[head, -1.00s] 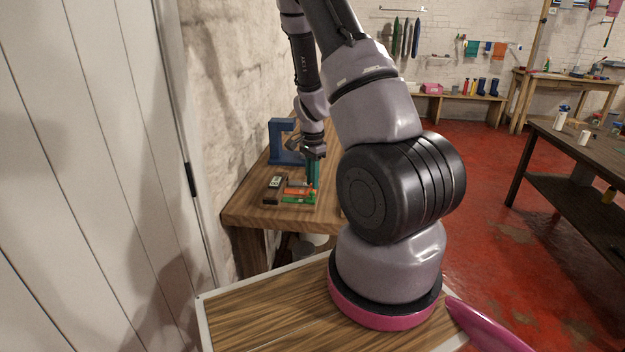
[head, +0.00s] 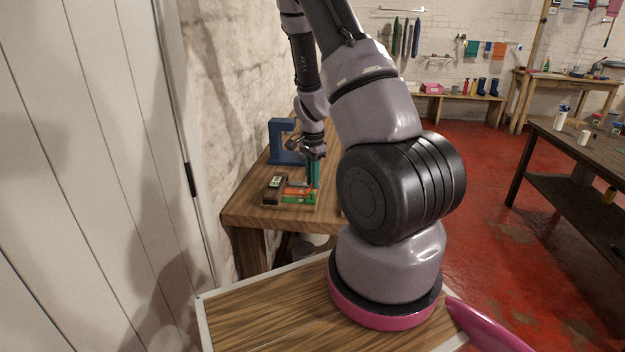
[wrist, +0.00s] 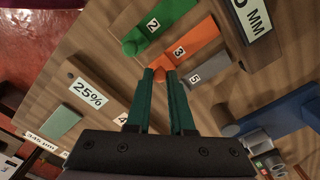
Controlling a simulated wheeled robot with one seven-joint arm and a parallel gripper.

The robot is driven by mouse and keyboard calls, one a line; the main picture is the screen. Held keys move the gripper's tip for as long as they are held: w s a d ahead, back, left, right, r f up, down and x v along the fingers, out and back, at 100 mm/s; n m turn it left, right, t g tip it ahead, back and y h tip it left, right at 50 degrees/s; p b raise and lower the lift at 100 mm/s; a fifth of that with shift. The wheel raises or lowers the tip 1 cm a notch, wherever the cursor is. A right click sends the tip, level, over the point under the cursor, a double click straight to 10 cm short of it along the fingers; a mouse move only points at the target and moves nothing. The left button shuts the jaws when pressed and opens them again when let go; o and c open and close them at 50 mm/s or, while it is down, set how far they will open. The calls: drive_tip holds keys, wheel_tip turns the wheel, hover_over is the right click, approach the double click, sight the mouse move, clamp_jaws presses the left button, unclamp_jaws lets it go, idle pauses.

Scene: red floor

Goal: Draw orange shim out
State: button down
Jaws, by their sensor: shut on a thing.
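The orange shim (wrist: 192,45), marked 3, lies between a green shim (wrist: 160,20) marked 2 and a grey shim (wrist: 198,74) marked 5 in the wrist view. Its rounded near end is between the teal fingertips of my gripper (wrist: 160,74), which is shut on it. Its far end reaches toward a dark block (wrist: 232,38) with a white MM label; whether it runs under the block I cannot tell. In the head view the orange shim (head: 296,190) shows beside the green one, with my gripper (head: 313,184) at its right end.
A blue frame-shaped object (head: 279,143) stands behind on the wooden table (head: 243,212); it also shows at the right of the wrist view (wrist: 285,110). A plate labelled 25% (wrist: 88,92) lies left of the fingers. The wall is close on the table's left.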

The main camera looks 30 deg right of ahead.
idle(0.3)
drive_tip(key=shift+s+d, duration=0.25)
drive_tip(key=shift+d, duration=0.15)
drive_tip(key=c, duration=0.8)
unclamp_jaws()
drive_tip(key=shift+o, duration=0.2)
drive_tip(key=shift+r, duration=0.15)
wheel_tip(320, 180, up, 11)
drive_tip(key=shift+f, duration=0.2)
